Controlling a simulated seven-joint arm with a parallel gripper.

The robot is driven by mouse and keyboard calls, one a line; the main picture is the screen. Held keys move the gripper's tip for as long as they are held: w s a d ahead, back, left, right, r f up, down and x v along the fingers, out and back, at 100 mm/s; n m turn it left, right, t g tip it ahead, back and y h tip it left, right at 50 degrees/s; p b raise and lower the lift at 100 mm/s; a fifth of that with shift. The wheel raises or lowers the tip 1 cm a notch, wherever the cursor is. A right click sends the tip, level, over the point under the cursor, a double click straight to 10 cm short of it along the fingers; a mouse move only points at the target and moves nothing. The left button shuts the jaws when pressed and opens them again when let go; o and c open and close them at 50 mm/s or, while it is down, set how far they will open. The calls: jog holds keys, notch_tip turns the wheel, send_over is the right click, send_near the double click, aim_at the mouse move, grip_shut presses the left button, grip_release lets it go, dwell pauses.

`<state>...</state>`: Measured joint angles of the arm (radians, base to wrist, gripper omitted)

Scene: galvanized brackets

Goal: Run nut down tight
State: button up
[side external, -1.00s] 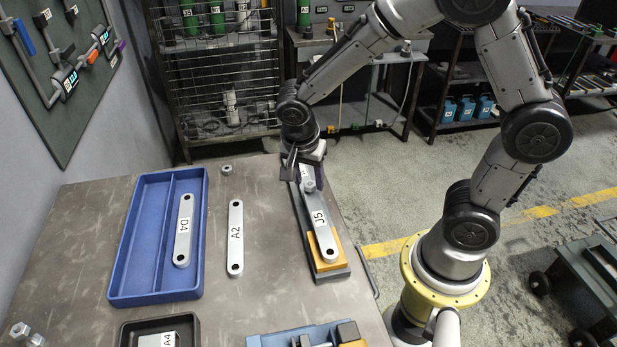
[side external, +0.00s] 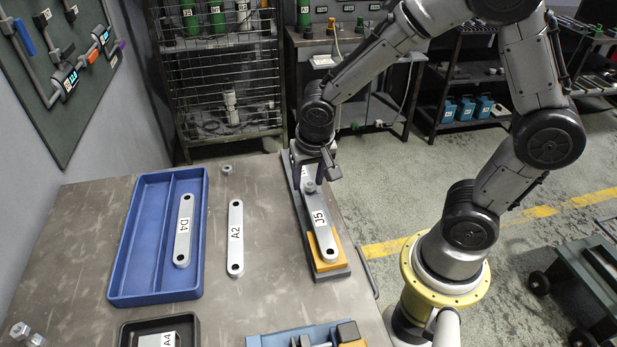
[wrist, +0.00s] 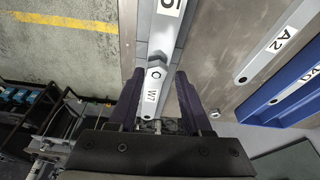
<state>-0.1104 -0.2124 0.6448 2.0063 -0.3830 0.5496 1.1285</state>
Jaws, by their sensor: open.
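The long galvanized bracket J5 (side external: 325,240) lies on a dark rail fixture with an orange block (side external: 313,246) at the table's right edge. A nut (side external: 310,187) sits on top near its far end; it also shows in the wrist view (wrist: 158,58). My gripper (side external: 312,165) is open just beyond the nut. In the wrist view its two dark fingers (wrist: 157,88) stand apart on either side of a pale piece marked W7 (wrist: 152,90), with a dark ring mark beside the nut. I cannot tell whether the fingers touch it. The stud's thread is not visible.
A blue tray (side external: 205,230) holds bracket D4 (side external: 183,230). Bracket A2 (side external: 235,238) and a loose nut (side external: 227,169) lie on the table. A black tray with A4 (side external: 160,340) and a blue fixture (side external: 300,337) stand at the front. Hardware lies at front left (side external: 27,333).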

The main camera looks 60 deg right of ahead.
jog(key=shift+n+y, duration=0.5)
jog(key=shift+n, duration=1.5)
jog(key=shift+t, duration=0.3)
grip_shut()
